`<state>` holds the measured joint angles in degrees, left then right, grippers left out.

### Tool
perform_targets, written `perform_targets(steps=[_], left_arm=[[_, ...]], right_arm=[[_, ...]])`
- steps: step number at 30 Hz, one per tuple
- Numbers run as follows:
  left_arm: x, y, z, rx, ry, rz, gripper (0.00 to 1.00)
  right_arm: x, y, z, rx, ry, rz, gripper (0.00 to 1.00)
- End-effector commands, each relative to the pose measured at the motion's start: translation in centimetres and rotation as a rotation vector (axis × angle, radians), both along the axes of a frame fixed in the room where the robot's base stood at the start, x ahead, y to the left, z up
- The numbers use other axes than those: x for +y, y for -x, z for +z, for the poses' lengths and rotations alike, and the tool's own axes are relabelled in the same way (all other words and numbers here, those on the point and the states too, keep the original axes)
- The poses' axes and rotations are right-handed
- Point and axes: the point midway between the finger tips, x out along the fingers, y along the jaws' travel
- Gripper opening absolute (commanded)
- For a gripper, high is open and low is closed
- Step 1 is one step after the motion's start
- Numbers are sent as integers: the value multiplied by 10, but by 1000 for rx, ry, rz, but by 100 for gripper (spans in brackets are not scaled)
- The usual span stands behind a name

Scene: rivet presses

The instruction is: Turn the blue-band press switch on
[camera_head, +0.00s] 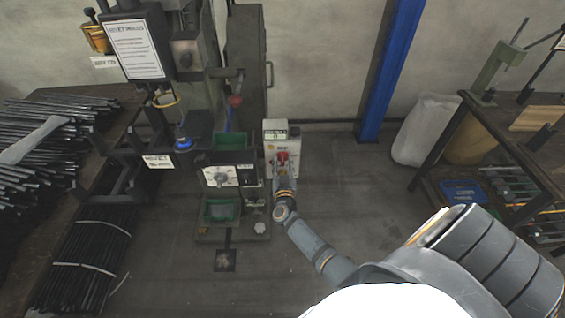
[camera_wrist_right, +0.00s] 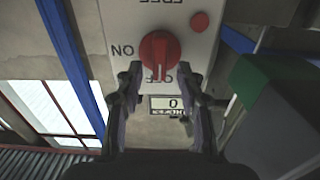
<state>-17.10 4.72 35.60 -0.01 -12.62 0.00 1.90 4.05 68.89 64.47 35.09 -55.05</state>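A pale control box (camera_head: 275,132) stands beside the green-grey press (camera_head: 230,145); its red rotary switch (camera_head: 282,155) faces me. In the right wrist view the box appears upside down, with the red switch (camera_wrist_right: 159,55) between the ON and OFF labels. The switch's ridge points down in that picture, at OFF. My right gripper (camera_head: 284,174) is right in front of the switch. In the wrist view its fingertips (camera_wrist_right: 160,77) are apart, one on each side of the ridge's lower end, with gaps visible. My left gripper is not in view.
Bundles of black rods (camera_head: 85,255) lie at left. A blue post (camera_head: 388,70) and a shelf (camera_head: 500,150) stand at right. Floor (camera_head: 345,180) between is clear.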

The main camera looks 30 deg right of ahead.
Motion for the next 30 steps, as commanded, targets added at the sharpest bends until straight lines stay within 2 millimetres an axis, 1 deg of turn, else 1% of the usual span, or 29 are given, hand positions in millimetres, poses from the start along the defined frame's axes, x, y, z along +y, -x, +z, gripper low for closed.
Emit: perform_targets(steps=[1, 4, 12, 14, 18, 21, 30], left_arm=[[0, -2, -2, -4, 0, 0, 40], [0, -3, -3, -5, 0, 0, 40], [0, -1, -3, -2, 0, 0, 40], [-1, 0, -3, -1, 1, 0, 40], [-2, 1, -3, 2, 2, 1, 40], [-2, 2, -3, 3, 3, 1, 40], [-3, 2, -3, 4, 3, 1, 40]], right_arm=[[-3, -5, -1, -1, 1, 0, 38], [-6, -11, -1, 0, 0, 0, 38], [-7, -12, 0, 1, -1, 1, 38], [-7, -12, 0, 1, -1, 1, 31], [-7, -12, 0, 1, -1, 1, 12], [-7, -12, 0, 1, -1, 1, 0], [-7, -12, 0, -5, -11, 1, 0]])
